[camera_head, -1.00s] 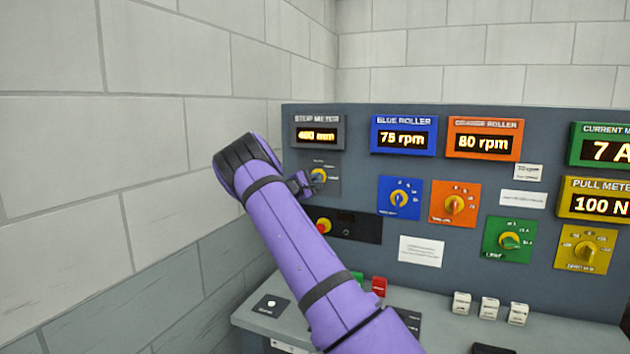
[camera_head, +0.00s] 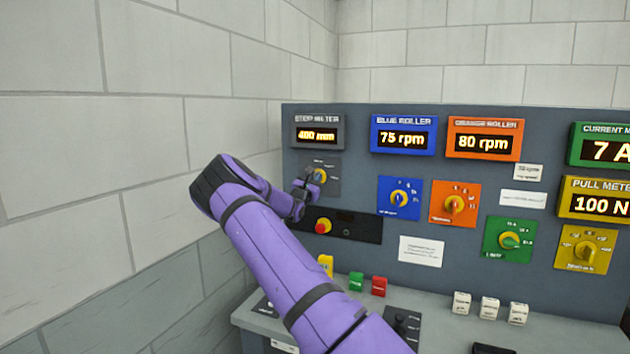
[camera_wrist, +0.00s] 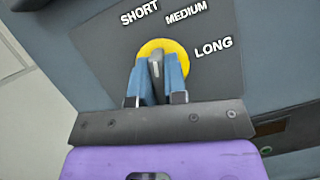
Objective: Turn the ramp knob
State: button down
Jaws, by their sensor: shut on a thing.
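The ramp knob is yellow with a grey grip bar, on a dark plate (camera_wrist: 100,45) marked SHORT, MEDIUM and LONG. In the wrist view the yellow disc (camera_wrist: 160,45) shows behind my blue fingers. My gripper (camera_wrist: 156,64) is shut on the grey bar, one finger on each side. The bar's upper end points roughly up toward the space between SHORT and MEDIUM; the exact setting is hard to tell. In the head view the knob (camera_head: 320,175) sits below the step meter (camera_head: 317,134), which reads 400 mm. My gripper (camera_head: 311,180) reaches it from the lower left.
A black strip with a red button (camera_head: 323,226) lies just below my wrist. Blue (camera_head: 399,198) and orange (camera_head: 454,204) knob plates are to the right. Small coloured blocks stand on the desk (camera_head: 420,318) below. A block wall (camera_head: 150,130) is close on the left.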

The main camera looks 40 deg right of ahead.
jog(key=shift+f+n+t+y, duration=0.1)
jog(key=shift+n+t+y, duration=0.2)
jog(key=shift+n+t, duration=1)
jog(key=shift+n, duration=0.7)
jog(key=c, duration=1.2)
grip_release()
jog(key=shift+o, duration=0.2)
jog(key=shift+a, duration=0.1)
jog(key=v, duration=1)
jog(key=shift+a, duration=0.35)
jog(key=shift+s+g, duration=0.1)
jog(key=shift+g, duration=0.3)
